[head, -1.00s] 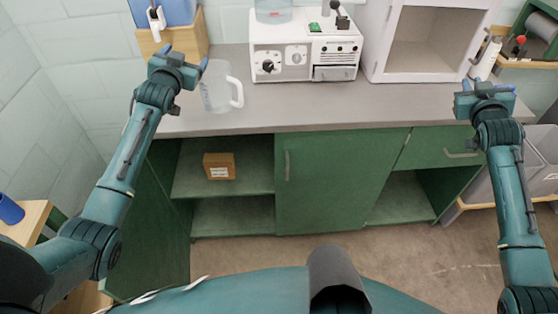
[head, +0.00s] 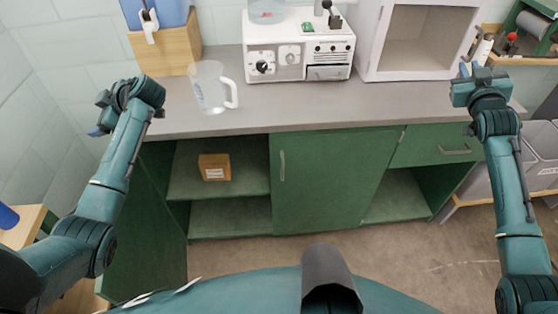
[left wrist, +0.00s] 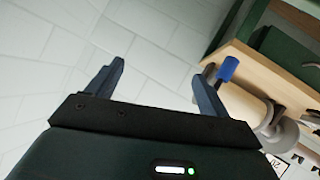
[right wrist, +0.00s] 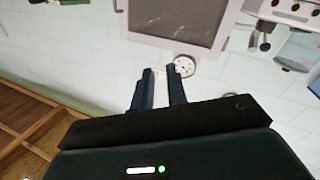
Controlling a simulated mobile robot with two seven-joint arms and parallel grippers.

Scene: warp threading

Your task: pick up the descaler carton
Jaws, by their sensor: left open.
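A small brown carton (head: 214,167) with a white label on its front stands on the upper shelf of the open cabinet below the counter. No other carton is in view, so I take it as the descaler carton. My left gripper (head: 97,131) is up and to the left of it, beside the counter's left end, well apart from the carton. In the left wrist view the left gripper (left wrist: 160,85) is open and empty. My right gripper (head: 470,72) is far to the right over the counter. In the right wrist view its fingers (right wrist: 160,75) are a little apart and empty.
A glass jug (head: 208,90) stands on the counter (head: 240,118) near its left end, above the open cabinet. A white machine (head: 300,45) and a white open box (head: 415,40) stand behind. The green closed door (head: 325,185) is right of the carton's bay.

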